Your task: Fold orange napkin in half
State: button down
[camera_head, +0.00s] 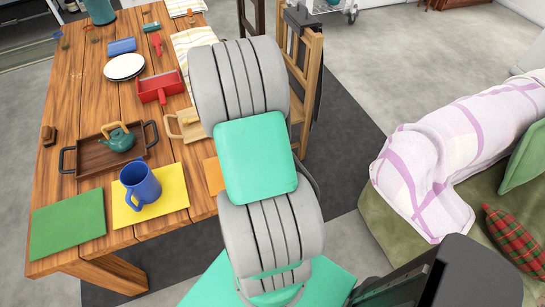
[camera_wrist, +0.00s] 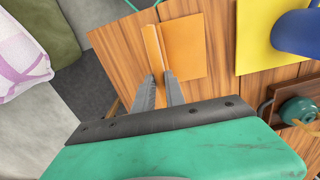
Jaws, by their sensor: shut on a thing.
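The orange napkin (camera_wrist: 186,47) lies on the wooden table near its edge in the wrist view. Its left part shows as a narrow, lighter strip (camera_wrist: 152,47), which looks raised from the flat part. My gripper (camera_wrist: 159,79) is at the near end of this strip, with both fingers close together on the napkin's edge. The fingertips' exact grip is hard to see. In the head view only a small orange corner of the napkin (camera_head: 213,175) shows; my arm hides the rest and the gripper.
A yellow napkin (camera_head: 175,195) with a blue mug (camera_head: 141,186) on it lies beside the orange one. A green napkin (camera_head: 68,225) and a wooden tray (camera_head: 90,161) with a teal teapot (camera_head: 117,138) are further left. A wooden easel (camera_head: 307,60) stands past the table's right edge.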

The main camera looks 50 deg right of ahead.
jog(key=shift+a, duration=0.1)
jog(key=shift+w+a+f, duration=0.2)
jog(key=shift+w+a, duration=0.55)
jog(key=shift+a, duration=0.3)
jog(key=shift+w+a+f, duration=0.2)
jog(key=shift+w+a, duration=0.5)
jog(key=shift+a, duration=0.3)
jog(key=shift+b, duration=0.3)
jog(key=w+a+f, duration=0.1)
jog(key=a+b, duration=0.1)
jog(key=w+a+f, duration=0.1)
jog(key=shift+w+a+f+b, duration=0.3)
jog(key=shift+a+b, duration=0.05)
jog(key=shift+b, duration=0.05)
